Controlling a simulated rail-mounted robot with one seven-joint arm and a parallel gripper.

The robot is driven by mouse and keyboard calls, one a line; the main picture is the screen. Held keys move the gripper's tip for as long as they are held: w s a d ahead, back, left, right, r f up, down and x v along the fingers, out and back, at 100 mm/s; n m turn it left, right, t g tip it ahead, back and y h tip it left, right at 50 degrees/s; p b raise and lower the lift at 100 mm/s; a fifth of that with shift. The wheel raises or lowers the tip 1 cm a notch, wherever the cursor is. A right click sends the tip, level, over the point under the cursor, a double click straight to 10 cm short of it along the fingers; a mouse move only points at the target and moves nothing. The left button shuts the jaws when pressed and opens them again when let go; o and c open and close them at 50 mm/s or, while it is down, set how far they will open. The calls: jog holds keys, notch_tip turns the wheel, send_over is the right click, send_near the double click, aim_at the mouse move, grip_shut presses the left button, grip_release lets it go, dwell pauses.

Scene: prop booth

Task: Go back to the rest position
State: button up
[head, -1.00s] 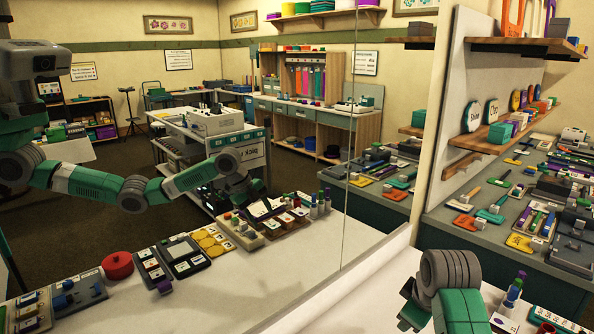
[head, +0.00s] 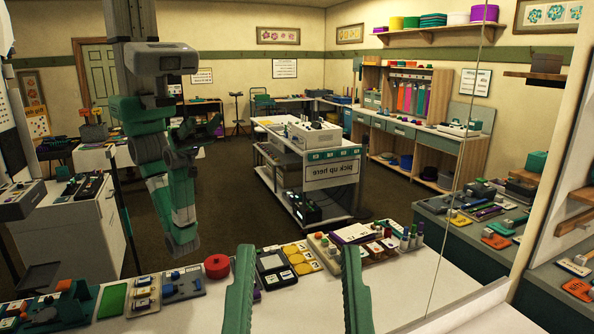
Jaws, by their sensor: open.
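My gripper (head: 298,255) is at the bottom middle of the head view. Its two long green fingers point up the picture, wide apart, with nothing between them. They stand in front of the white counter (head: 412,290) and the things along its far edge. The fingers hide part of the counter. What looks like my own body and folded arm shows at the left, reflected in a large mirror (head: 400,240) behind the counter. My wrist is out of view.
Along the mirror are a red round tin (head: 217,266), a dark card tray (head: 275,270), a board of yellow discs (head: 302,258) and several upright markers (head: 411,238). A shelf (head: 565,75) juts out at the right. The right part of the counter is bare.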

notch_tip(320, 180, up, 32)
jog(key=p, duration=2.8)
jog(key=shift+a+f, duration=0.2)
jog(key=shift+f, duration=0.05)
